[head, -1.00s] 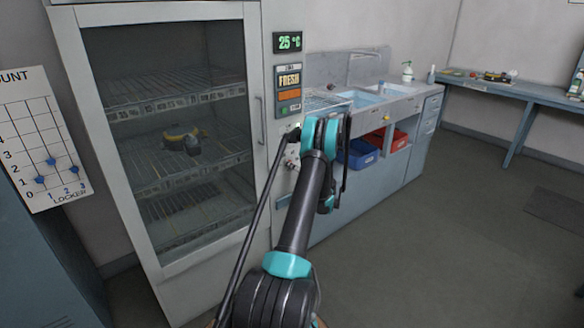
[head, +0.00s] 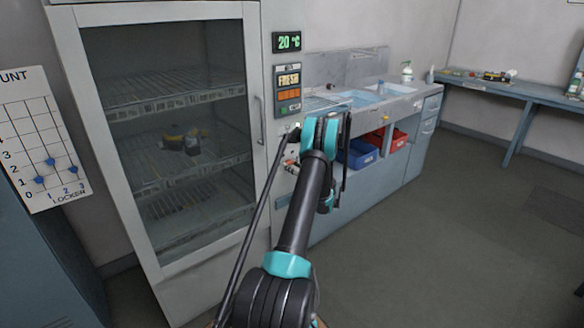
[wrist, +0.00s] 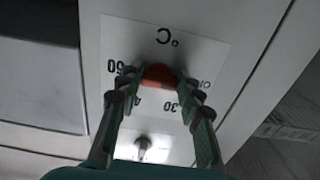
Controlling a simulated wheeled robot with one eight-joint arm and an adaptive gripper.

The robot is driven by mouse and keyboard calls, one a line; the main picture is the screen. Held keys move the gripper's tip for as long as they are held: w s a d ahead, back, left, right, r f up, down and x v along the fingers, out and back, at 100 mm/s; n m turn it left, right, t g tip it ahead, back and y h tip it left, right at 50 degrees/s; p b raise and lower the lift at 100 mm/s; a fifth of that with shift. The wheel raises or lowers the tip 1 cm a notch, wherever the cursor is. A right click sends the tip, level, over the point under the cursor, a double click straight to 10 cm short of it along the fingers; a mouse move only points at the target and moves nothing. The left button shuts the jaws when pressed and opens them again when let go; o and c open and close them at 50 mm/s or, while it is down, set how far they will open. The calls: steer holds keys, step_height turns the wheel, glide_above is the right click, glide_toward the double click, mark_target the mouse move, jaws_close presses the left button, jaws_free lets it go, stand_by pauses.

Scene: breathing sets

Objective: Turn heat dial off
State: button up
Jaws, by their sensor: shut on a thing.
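The heat dial (wrist: 158,76) is a red knob on a white scale plate (wrist: 208,48), seen upside down in the wrist view. The plate is marked °C with several numbers, 60 and 30 among them. My gripper (wrist: 160,80) is shut on the dial, one green finger on each side. The fingers cover part of the scale, and I cannot tell which mark the dial points to. In the head view, my arm hides much of the cabinet's control panel. The green display (head: 289,41) above reads 20 °C.
A tall glass-fronted cabinet (head: 255,60) with wire shelves holds a yellow and dark item (head: 182,138). A FRESH indicator panel (head: 288,91) is under the display. A metal knob or switch (wrist: 142,143) is near the dial. A sink counter (head: 400,105) stands to the right; floor there is clear.

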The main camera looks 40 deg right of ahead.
stand_by(0.5)
steer(key=o, duration=1.2)
steer(key=shift+c, duration=0.2)
steer(key=shift+s, duration=0.1)
steer(key=s+d, duration=0.1)
steer(key=s, duration=1)
steer(key=shift+s, duration=0.4)
